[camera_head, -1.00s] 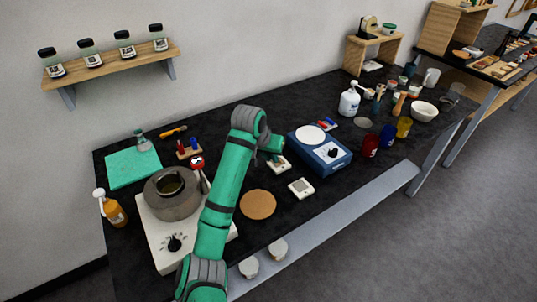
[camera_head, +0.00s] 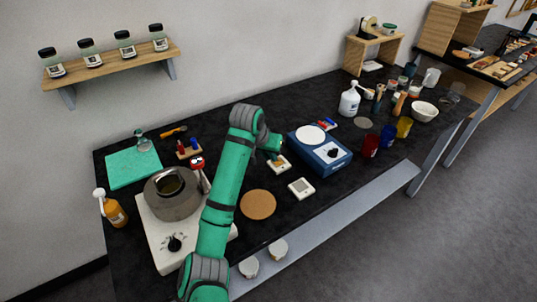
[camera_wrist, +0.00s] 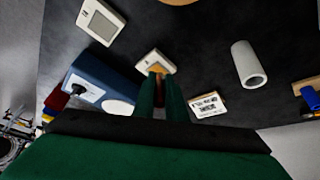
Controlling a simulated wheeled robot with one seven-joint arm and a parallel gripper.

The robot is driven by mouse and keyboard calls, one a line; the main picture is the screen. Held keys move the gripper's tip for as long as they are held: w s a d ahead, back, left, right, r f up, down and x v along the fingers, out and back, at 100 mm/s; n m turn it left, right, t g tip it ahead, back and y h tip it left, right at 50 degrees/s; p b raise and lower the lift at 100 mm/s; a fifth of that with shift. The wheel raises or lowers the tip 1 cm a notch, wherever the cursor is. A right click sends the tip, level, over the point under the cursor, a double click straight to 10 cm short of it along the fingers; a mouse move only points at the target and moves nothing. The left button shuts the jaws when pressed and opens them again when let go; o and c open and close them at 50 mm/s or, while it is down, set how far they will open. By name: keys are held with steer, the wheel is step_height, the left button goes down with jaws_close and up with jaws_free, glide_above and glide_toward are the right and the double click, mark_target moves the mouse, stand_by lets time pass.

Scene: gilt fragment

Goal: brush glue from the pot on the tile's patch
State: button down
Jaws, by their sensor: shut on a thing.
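A grey pot (camera_head: 172,208) with dark brown contents stands on a white hot plate at the left of the bench. A small white tile (camera_head: 283,167) lies by my gripper, left of the blue device; it also shows in the wrist view (camera_wrist: 165,66). A second white tile (camera_head: 301,188) with a grey square patch lies nearer; it is at the top left of the wrist view (camera_wrist: 99,22). My gripper (camera_wrist: 161,88) is shut on a thin tool with a tan end, seemingly the brush. That end overlaps the first tile; I cannot tell whether they touch.
The blue device (camera_head: 322,150) with a round white plate stands right of the tiles. A round tan mat (camera_head: 258,204) lies left of them. The hot plate (camera_head: 153,245), an orange bottle (camera_head: 114,211) and a green mat (camera_head: 133,169) fill the left end. Bottles and bowls crowd the right.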

steer(key=shift+s+d, duration=0.55)
steer(key=shift+s, duration=0.15)
stand_by(0.8)
steer(key=shift+r, duration=3)
steer(key=shift+r, duration=0.1)
steer(key=shift+r, duration=1.4)
